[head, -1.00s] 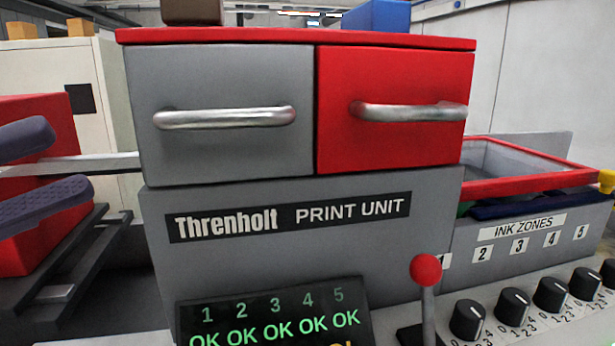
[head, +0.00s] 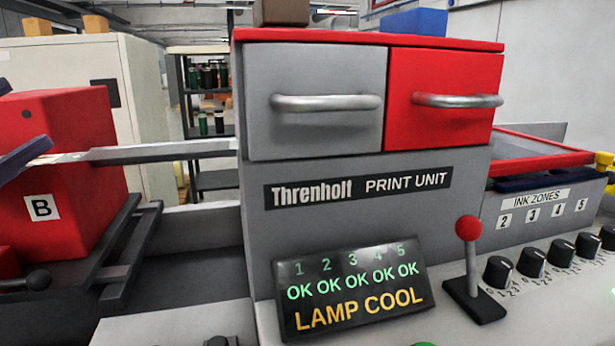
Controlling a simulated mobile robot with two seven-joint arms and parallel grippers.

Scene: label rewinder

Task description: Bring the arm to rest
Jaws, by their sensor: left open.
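My left gripper (head: 27,115) shows only in part at the left edge of the head view. Its dark purple fingers are apart, with nothing seen between them. It is in front of the red box marked B (head: 75,140); whether it touches the box I cannot tell. Most of my left arm is out of frame. My right gripper is not in view.
The print unit (head: 262,235) fills the middle, with a grey drawer (head: 320,135) and a red drawer (head: 440,125), both shut. Its display (head: 350,290) reads LAMP COOL. A red-knobbed lever (head: 468,230) and several dials stand right. A rail (head: 150,152) runs left.

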